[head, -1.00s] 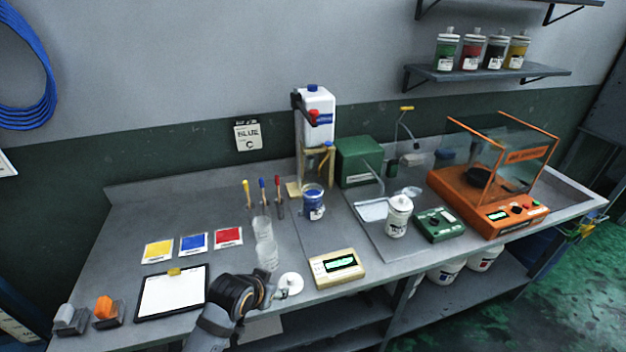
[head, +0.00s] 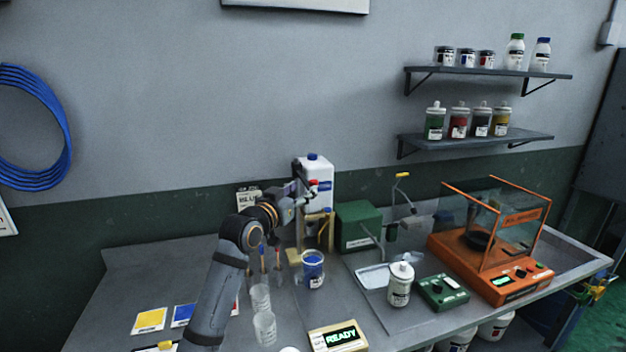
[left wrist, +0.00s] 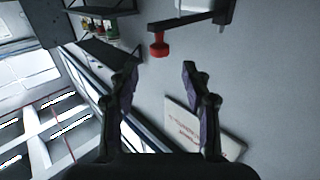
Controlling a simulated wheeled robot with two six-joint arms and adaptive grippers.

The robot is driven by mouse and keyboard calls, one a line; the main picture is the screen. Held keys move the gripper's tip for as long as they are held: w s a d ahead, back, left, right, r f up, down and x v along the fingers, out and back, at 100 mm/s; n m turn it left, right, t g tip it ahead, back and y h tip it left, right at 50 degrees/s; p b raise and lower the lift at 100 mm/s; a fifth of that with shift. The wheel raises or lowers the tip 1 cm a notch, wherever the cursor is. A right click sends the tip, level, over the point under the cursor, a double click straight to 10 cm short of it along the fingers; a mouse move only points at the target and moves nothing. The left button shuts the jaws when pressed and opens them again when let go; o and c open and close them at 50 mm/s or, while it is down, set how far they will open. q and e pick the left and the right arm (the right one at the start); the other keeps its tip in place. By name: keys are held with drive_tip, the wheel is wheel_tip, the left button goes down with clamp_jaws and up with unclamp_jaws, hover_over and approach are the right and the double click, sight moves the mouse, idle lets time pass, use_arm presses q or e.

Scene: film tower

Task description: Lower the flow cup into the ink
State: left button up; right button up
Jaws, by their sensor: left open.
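The ink appears to be the blue ink in a clear jar (head: 313,268), standing on the bench below a wooden stand (head: 327,238). I cannot say for sure which thing is the flow cup; a small dark cup (head: 391,232) hangs under a bent wire with a yellow handle (head: 402,176), right of the jar. My left gripper (head: 303,190) is raised above and behind the jar, beside the white bottle (head: 318,180). In the left wrist view my left gripper (left wrist: 160,90) is open and empty. A red knob (left wrist: 159,45) shows beyond its fingertips. My right gripper is out of view.
A green box (head: 358,228) stands right of the wooden stand. A white lidded can (head: 400,285), a green device (head: 443,291) and an orange machine (head: 490,260) fill the right side. Clear cups (head: 264,327) stand at front left. A wall sign (left wrist: 205,120) shows beside my fingers.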

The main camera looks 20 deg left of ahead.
sight(311, 184)
use_arm(q)
drive_tip(key=w, duration=0.2)
drive_tip(key=w+d+p, duration=0.1)
drive_tip(key=w, duration=0.1)
drive_tip(key=w+p, duration=0.1)
drive_tip(key=w, duration=0.2)
drive_tip(key=shift+w+d, duration=0.1)
drive_tip(key=shift+d, duration=0.15)
drive_tip(key=shift+c, duration=0.4)
clamp_jaws()
drive_tip(key=shift+w+f, duration=0.2)
